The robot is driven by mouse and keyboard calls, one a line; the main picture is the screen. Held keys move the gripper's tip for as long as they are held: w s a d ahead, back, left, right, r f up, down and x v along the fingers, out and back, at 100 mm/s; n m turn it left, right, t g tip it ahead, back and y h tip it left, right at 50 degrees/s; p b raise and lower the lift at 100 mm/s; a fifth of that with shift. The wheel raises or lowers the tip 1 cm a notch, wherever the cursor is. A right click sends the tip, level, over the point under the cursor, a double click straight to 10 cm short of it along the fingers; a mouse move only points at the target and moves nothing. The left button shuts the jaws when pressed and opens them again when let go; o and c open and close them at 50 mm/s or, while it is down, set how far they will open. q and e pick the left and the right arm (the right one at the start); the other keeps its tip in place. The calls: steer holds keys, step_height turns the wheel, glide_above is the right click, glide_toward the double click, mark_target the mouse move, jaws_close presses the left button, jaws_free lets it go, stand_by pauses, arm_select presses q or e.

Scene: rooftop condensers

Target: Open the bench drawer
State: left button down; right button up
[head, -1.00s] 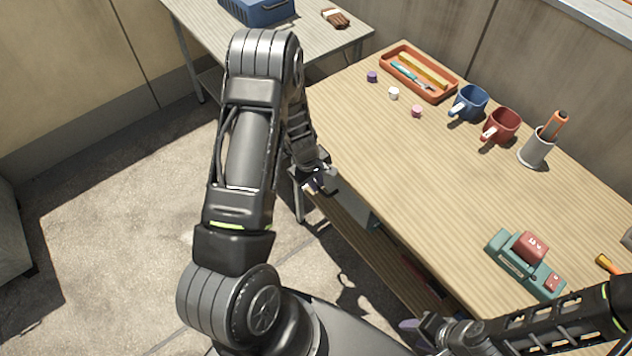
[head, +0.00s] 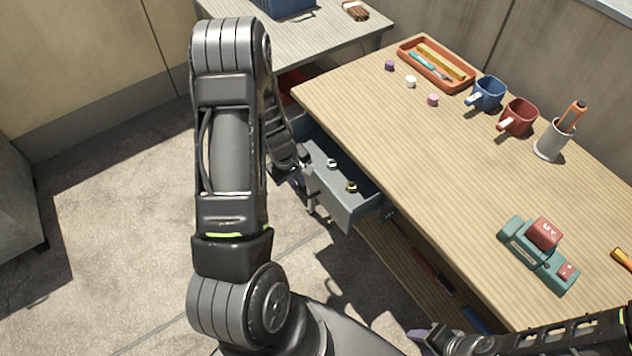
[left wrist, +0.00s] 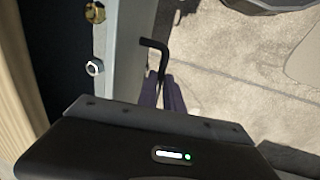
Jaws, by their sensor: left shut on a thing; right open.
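The bench drawer (head: 362,207) is grey and stands pulled out from under the left side of the wooden bench (head: 430,165). A silver nut (head: 332,163) and a brass-coloured nut (head: 351,187) lie in it; both show in the left wrist view. My left gripper (head: 297,182) is at the drawer's front, partly hidden by my arm. In the left wrist view its purple fingers (left wrist: 165,96) are shut on the black bar handle (left wrist: 155,46), whose bent end stands out beyond them. My right gripper (head: 424,342) is open and empty at the bench's front edge, low in the picture.
On the bench are an orange tray (head: 405,52), small caps, a blue mug (head: 488,94), a red mug (head: 517,117), a pen cup (head: 548,145) and a teal block holder (head: 556,277). A lower shelf holds items. The floor left of the drawer is clear.

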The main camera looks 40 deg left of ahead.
arm_select(q)
steer(key=s+a+b, duration=0.3)
steer(key=s+b, duration=0.1)
steer(key=s, duration=0.7)
steer(key=shift+s+a+b, duration=0.25)
steer(key=shift+s+b, duration=0.1)
steer(key=shift+s, duration=0.05)
steer(key=c, duration=1.5)
jaws_free()
